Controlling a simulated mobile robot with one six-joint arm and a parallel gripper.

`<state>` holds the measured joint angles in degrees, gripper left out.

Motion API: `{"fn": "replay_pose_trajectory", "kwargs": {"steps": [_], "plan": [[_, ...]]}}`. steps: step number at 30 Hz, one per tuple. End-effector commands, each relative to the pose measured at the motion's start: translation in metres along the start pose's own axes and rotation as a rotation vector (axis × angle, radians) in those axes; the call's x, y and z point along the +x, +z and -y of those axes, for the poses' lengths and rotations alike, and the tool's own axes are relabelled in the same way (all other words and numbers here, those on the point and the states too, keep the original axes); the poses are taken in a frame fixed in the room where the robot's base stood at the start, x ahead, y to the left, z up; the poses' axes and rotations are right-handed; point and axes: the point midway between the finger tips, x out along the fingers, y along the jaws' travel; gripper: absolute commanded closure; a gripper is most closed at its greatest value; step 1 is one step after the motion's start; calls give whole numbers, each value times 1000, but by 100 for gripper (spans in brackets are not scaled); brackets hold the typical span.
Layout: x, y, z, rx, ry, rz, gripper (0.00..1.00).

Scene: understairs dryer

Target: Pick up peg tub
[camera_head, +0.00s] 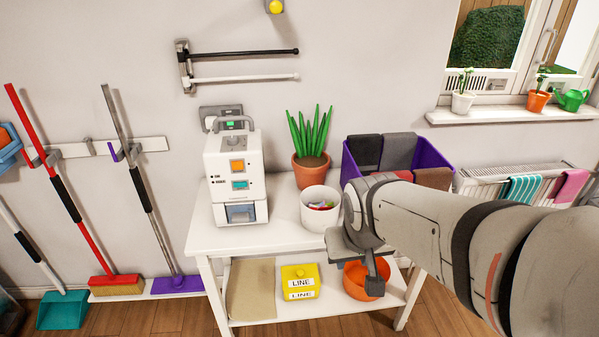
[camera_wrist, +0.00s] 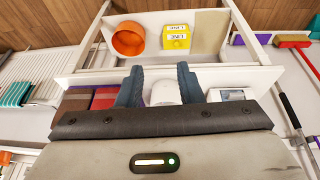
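The peg tub (camera_head: 319,212) is a round white tub with small coloured pieces inside. It stands upright on the white table, near its front edge. In the wrist view the tub (camera_wrist: 165,93) shows as a white shape between my two fingers, its lower part in the picture hidden by my gripper body. My gripper (camera_head: 366,262) is to the right of the tub in the head view, near the table's front edge. In the wrist view my gripper (camera_wrist: 160,84) is open, with its dark fingers wide apart and nothing visibly held.
A white appliance (camera_head: 236,178) stands left of the tub, a potted plant (camera_head: 310,170) behind it, and a purple bin (camera_head: 436,157) with cloths to the right. The lower shelf holds a yellow LINE box (camera_head: 300,282) and an orange bowl (camera_head: 357,283).

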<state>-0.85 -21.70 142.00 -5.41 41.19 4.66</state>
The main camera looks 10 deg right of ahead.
Motion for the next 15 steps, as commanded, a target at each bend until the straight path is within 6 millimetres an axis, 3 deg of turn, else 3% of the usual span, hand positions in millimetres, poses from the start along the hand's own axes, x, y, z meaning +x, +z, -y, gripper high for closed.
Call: {"fn": "replay_pose_trajectory", "kwargs": {"steps": [6,9,15], "plan": [[65,-95,-23,-72,60,-239,67],[96,-134,-24,-122,40,-359,67],[155,-190,-15,-210,-59,-595,67]]}}
